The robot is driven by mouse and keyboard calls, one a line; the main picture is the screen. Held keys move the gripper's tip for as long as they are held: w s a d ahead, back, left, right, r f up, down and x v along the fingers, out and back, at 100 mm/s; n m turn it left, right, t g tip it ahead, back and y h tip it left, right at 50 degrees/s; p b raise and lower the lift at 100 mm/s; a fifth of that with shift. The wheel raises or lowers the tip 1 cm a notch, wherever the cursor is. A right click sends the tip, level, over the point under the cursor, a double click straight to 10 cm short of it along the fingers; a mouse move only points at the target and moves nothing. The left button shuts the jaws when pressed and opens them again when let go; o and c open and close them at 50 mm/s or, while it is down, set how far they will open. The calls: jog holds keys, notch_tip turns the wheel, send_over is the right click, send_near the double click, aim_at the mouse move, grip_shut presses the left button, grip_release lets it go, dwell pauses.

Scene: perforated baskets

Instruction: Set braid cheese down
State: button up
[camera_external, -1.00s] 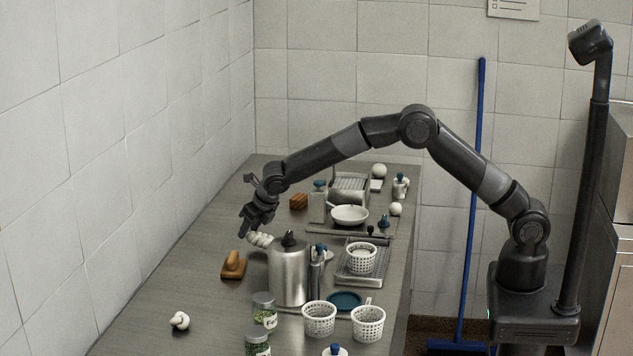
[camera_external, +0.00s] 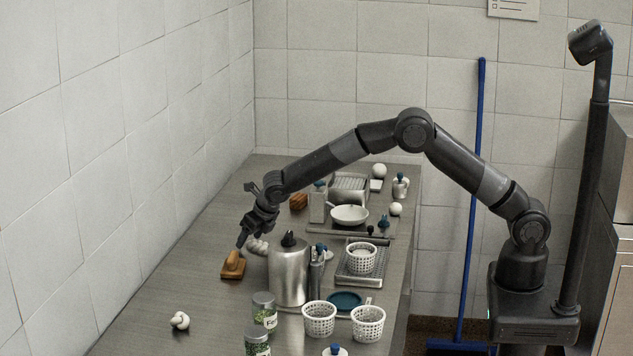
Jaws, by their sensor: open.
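The braid cheese (camera_external: 258,246), a white lumpy twisted piece, is on or just above the grey counter (camera_external: 205,258), left of the steel canister (camera_external: 289,270). Its right end is partly hidden by the canister. My gripper (camera_external: 247,240) is low at the cheese's left end, pointing down with its fingers open. The fingers overlap the cheese in this view, and I cannot tell whether they touch it.
White perforated baskets (camera_external: 319,319), (camera_external: 368,323) and green jars (camera_external: 264,311) are in front.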

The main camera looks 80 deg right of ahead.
jog(key=v, duration=1.2)
jog(key=s+d+r+m, duration=0.2)
jog(key=s+r+m, duration=0.6)
jog(key=s, duration=0.4)
jog(key=s+d+r+m, duration=0.1)
jog(key=s+r+m, duration=0.6)
jog(key=s, duration=0.5)
jog(key=s+f+m+y, duration=0.2)
jog(key=s+m, duration=1.4)
jog(key=s, duration=1)
jog(key=shift+d+f, duration=0.15)
jog(key=shift+f, duration=0.35)
